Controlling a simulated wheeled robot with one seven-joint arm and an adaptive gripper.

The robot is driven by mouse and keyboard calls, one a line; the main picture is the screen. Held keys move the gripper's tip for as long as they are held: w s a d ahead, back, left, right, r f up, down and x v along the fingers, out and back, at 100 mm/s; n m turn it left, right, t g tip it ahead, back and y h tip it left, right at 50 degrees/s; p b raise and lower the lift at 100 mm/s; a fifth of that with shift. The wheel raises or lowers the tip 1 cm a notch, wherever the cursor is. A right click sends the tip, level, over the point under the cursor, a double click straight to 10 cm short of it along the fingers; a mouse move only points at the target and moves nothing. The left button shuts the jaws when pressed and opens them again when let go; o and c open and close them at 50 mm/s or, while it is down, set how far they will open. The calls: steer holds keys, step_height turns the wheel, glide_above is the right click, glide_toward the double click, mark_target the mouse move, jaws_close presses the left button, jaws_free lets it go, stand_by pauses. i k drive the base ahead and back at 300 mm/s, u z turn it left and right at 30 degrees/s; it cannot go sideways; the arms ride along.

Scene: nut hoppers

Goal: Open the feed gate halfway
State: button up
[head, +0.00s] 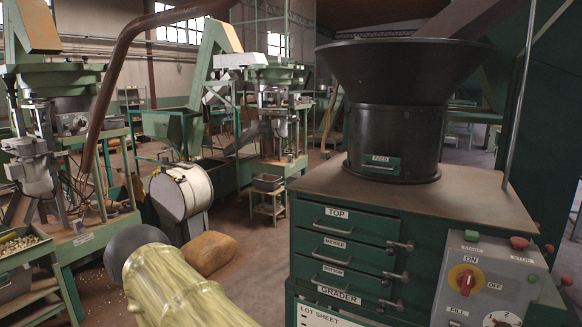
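The feed gate (381,169) is a small green plate with a handle bar, under a label reading FEED. It sits low on the front of the round black hopper (400,120), at the centre right of the head view. The plate looks down, with no gap that I can make out. The hopper stands on top of the green grader cabinet (345,285). My gripper cannot be made out in this view.
The cabinet front has drawers marked TOP (337,216), MIDDLE and BOTTOM, with latches at their right. A grey control panel (490,280) with a red and yellow knob stands at the right. Green machines (60,95) fill the left. A brown lump (208,252) lies left of the cabinet.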

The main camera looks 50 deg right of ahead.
mark_target(388, 166)
steer(key=u, duration=0.7)
steer(key=i, duration=0.9)
steer(key=z, duration=2.15)
